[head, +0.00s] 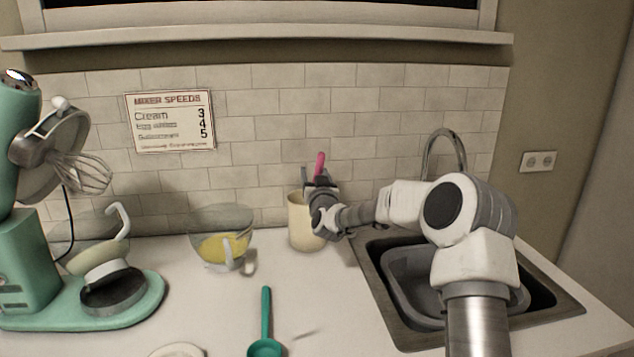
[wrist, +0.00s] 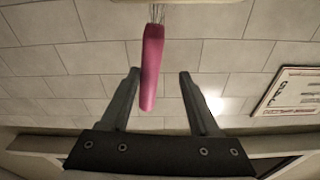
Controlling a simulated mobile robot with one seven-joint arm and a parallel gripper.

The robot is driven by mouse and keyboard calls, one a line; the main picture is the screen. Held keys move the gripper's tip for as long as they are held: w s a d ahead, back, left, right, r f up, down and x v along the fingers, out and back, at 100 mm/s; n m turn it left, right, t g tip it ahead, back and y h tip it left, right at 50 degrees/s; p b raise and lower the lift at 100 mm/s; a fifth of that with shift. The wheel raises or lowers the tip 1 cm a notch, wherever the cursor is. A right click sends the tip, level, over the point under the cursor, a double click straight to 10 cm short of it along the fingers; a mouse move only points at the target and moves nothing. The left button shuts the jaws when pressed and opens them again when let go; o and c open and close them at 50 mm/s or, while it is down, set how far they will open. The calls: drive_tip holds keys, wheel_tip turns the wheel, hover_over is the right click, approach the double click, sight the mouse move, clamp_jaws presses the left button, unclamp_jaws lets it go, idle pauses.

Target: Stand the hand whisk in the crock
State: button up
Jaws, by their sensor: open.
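The hand whisk has a pink handle (head: 320,160) that sticks up above the cream crock (head: 300,228) by the back wall. In the wrist view the handle (wrist: 151,65) and a bit of thin wire show, with the wire end towards the crock's pale rim (wrist: 190,2). The rest of the wire is hidden, apparently inside the crock. My gripper (head: 318,181) is at the crock's upper right, in front of the handle. Its fingers (wrist: 159,72) are open, and the handle shows between them, nearer the left finger. I cannot tell whether they touch.
A glass bowl of yellow batter (head: 221,246) stands left of the crock. A green stand mixer (head: 25,265) is far left, a sink (head: 420,275) at right. A teal scoop (head: 266,320) lies in front. Bare counter lies between the bowl and scoop.

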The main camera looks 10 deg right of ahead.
drive_tip(key=s+f+b, duration=0.1)
drive_tip(key=s, duration=1.6)
drive_tip(key=shift+f, duration=0.4)
drive_tip(key=shift+s+a, duration=0.1)
